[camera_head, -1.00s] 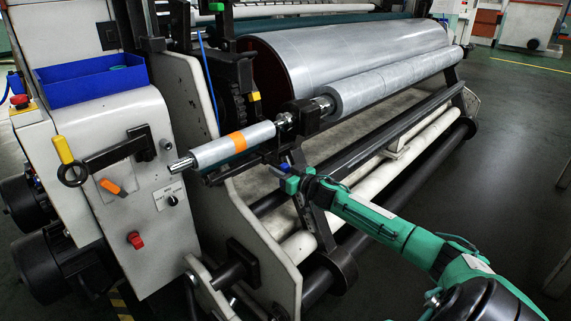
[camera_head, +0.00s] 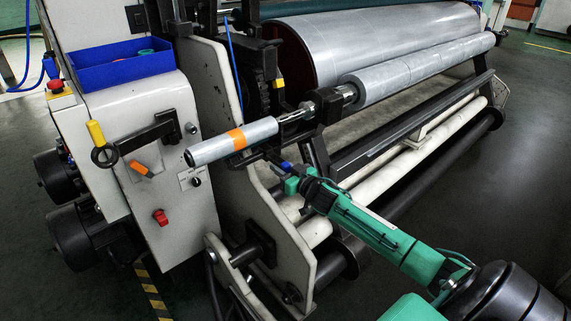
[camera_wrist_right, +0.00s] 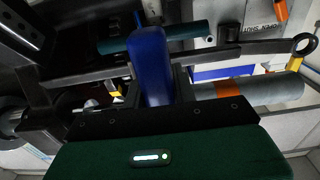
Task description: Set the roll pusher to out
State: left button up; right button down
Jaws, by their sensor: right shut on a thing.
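My right gripper (camera_head: 290,176) reaches in from the lower right, below the core with the orange band. In the wrist view the gripper (camera_wrist_right: 155,92) is shut on an upright blue handle (camera_wrist_right: 149,58), its dark fingers on either side of it. In the head view only a bit of blue (camera_head: 284,166) shows at the fingertips. I take this handle for the roll pusher's. The grey core (camera_head: 212,148) sits on a steel shaft (camera_head: 297,114), its outer end near the control panel. Bare shaft shows between the core and the black bracket. My left gripper is not in view.
The panel carries an orange switch (camera_head: 141,168), a red knob (camera_head: 160,217) and a black lever (camera_head: 150,140) close to the core's end. A large film roll (camera_head: 365,45) and thinner roll (camera_head: 425,68) lie behind. Free floor (camera_head: 520,180) is on the right.

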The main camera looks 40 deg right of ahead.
jog(key=c, duration=1.2)
grip_release()
jog(key=shift+o, duration=0.2)
jog(key=shift+s+f, duration=0.1)
jog(key=shift+s, duration=0.55)
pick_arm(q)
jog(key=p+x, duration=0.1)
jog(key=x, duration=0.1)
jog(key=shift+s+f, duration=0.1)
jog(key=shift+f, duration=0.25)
pick_arm(e)
jog(key=s+d, duration=0.1)
jog(key=s, duration=1.1)
jog(key=shift+s, duration=0.25)
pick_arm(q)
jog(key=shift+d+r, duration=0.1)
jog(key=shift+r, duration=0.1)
